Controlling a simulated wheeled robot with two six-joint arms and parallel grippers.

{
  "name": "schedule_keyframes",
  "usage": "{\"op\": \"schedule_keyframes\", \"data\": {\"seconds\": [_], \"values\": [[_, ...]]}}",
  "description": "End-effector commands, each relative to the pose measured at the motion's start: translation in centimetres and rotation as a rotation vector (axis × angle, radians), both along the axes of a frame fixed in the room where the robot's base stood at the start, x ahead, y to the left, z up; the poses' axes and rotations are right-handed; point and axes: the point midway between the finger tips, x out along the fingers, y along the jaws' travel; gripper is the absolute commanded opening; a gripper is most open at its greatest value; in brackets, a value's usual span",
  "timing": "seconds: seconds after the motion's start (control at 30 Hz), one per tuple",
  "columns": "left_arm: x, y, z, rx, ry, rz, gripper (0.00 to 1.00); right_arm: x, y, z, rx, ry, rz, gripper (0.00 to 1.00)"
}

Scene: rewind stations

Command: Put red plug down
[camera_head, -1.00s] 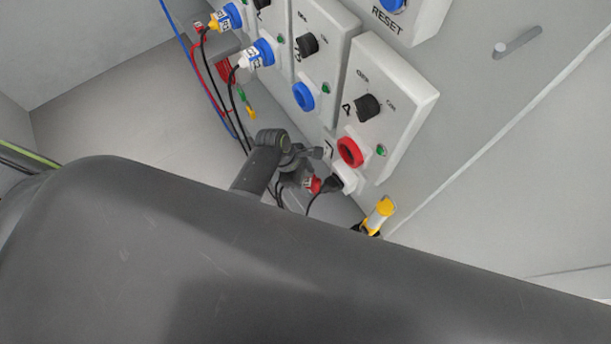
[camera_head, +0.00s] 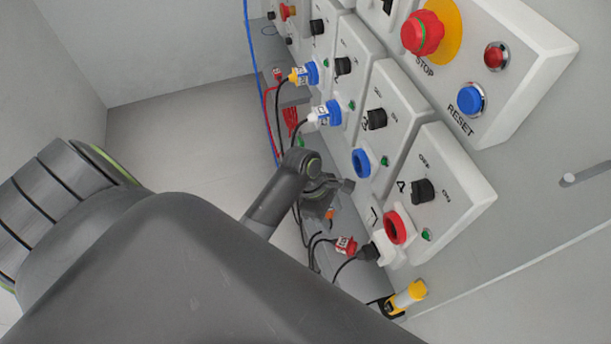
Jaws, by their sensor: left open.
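The red plug (camera_head: 346,245) lies on the grey ledge (camera_head: 342,275) under the switch boxes, left of a black plug (camera_head: 369,252). My left gripper (camera_head: 333,194) is open, above and a little left of the red plug in the picture, with a gap between them. A red socket (camera_head: 396,227) on the box marked 4 (camera_head: 447,205) is empty, and so is a blue socket (camera_head: 362,163) on the box beside it. My right gripper is not in view. My own arm hides the lower part of the view.
A small orange part (camera_head: 330,214) shows just below my gripper. A yellow and white device (camera_head: 407,297) stands at the ledge's near end. A red stop button (camera_head: 422,33) is at upper right.

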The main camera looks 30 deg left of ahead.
Motion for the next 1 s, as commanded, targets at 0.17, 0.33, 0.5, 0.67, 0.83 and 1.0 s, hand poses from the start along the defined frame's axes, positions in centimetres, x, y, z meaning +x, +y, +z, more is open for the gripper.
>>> {"op": "schedule_keyframes", "data": {"seconds": [0.17,0.33,0.5,0.67,0.83,1.0], "values": [[0.0,0.0,0.1,0.000,0.000,0.000,0.57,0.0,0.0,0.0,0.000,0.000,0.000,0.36],[-0.4,0.6,-1.9,0.019,-0.017,-0.032,0.57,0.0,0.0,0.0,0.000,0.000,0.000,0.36],[-2.5,3.0,-9.2,0.114,-0.097,-0.190,0.57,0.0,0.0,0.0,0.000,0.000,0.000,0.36],[-7.0,6.2,-17.0,0.248,-0.176,-0.438,0.57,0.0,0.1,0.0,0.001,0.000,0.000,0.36],[-14.6,9.8,-24.2,0.385,-0.227,-0.787,0.57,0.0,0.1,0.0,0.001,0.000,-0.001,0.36],[-23.6,12.5,-29.0,0.474,-0.261,-1.191,0.57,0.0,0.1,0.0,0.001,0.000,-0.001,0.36]]}}
